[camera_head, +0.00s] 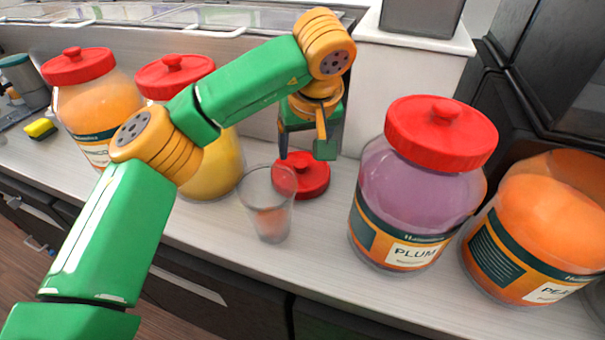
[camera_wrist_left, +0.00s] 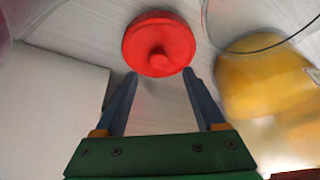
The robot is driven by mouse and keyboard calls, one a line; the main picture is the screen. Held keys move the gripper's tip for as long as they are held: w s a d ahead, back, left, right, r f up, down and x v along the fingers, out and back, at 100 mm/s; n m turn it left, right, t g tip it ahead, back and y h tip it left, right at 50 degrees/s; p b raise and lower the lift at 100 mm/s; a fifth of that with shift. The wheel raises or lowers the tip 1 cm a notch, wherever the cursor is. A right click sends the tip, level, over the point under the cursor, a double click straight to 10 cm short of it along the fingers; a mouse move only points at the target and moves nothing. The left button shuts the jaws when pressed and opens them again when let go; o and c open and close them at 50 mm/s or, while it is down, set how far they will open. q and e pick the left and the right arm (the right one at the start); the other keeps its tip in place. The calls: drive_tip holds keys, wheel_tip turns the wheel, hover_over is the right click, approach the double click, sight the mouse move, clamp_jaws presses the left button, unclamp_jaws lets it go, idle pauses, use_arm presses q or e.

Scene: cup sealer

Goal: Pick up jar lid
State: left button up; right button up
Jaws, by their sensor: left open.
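A red jar lid (camera_head: 312,178) with a round knob lies on the counter behind a clear cup. In the left wrist view the lid (camera_wrist_left: 158,42) lies ahead of the fingertips, with its knob lined up between them. My left gripper (camera_head: 303,156) is above the lid, partly hidden by its own arm. It is open and empty, with two dark fingers (camera_wrist_left: 160,75) spread on either side of the knob. My right gripper is not in view.
A lidded plum jar (camera_head: 420,185) stands right of the lid, and an open orange jar (camera_head: 540,225) stands farther right. Two red-lidded jars, one orange (camera_head: 95,105) and one yellow (camera_head: 215,170), stand left. A white block (camera_head: 405,80) stands behind.

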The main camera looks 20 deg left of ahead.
sight(301, 164)
use_arm(q)
drive_tip(key=p+x, duration=0.1)
drive_tip(key=x, duration=0.4)
drive_tip(key=shift+s+d+f, duration=0.1)
drive_tip(key=shift+s, duration=0.1)
drive_tip(key=c, duration=0.4)
clamp_jaws()
